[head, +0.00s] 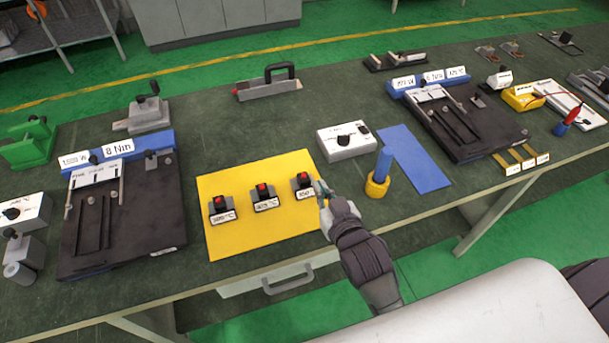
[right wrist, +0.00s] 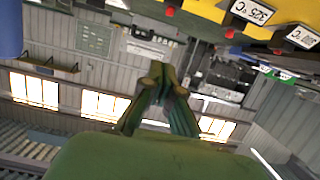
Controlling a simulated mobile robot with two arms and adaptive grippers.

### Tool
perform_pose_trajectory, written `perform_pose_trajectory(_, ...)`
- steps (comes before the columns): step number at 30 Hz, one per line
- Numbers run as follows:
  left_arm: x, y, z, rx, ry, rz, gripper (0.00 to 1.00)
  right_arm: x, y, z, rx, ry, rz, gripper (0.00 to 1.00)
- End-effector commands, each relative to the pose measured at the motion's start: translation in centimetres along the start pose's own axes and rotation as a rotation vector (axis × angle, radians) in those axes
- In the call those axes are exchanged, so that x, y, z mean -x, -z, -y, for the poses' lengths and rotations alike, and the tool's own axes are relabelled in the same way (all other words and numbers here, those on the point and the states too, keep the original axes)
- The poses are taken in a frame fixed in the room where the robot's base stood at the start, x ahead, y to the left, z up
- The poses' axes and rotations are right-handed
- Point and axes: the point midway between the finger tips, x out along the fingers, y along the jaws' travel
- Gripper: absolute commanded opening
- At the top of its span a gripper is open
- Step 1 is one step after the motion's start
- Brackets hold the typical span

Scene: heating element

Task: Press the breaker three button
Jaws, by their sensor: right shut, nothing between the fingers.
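Three small black breaker units with red buttons stand in a row on a yellow mat (head: 265,228). The left one (head: 221,206) and the middle one (head: 265,196) carry temperature labels, 300°C and 325°C. The right-hand one (head: 304,184) has a label partly hard to read. My right gripper (head: 321,187) is shut and empty, just right of the right-hand breaker; I cannot tell whether it touches. In the right wrist view, the shut fingertips (right wrist: 160,75) hold nothing. The 325°C label (right wrist: 252,11) and the 300°C label (right wrist: 302,37) show at top right. My left gripper is not in view.
A white box with a dark knob (head: 346,141) stands behind the mat. A blue cylinder in a yellow ring (head: 378,184) stands to the right of my gripper. Dark fixtures (head: 125,215) flank the mat on both sides. A drawer handle (head: 288,280) is below the table edge.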

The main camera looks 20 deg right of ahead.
Motion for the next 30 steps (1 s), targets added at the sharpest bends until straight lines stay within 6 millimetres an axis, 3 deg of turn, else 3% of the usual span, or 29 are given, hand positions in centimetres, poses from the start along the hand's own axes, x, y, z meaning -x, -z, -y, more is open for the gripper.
perform_pose_trajectory(14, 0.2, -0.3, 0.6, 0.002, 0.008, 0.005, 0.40, -0.8, 0.3, 0.1, 0.000, 0.001, -0.011, 0.00)
perform_pose_trajectory(29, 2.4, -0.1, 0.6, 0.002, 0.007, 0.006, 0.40, -10.5, 0.6, 0.1, 0.000, 0.001, -0.010, 0.00)
perform_pose_trajectory(30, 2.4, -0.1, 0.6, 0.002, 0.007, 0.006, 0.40, -10.4, -0.7, 0.1, -0.001, 0.000, -0.002, 0.00)
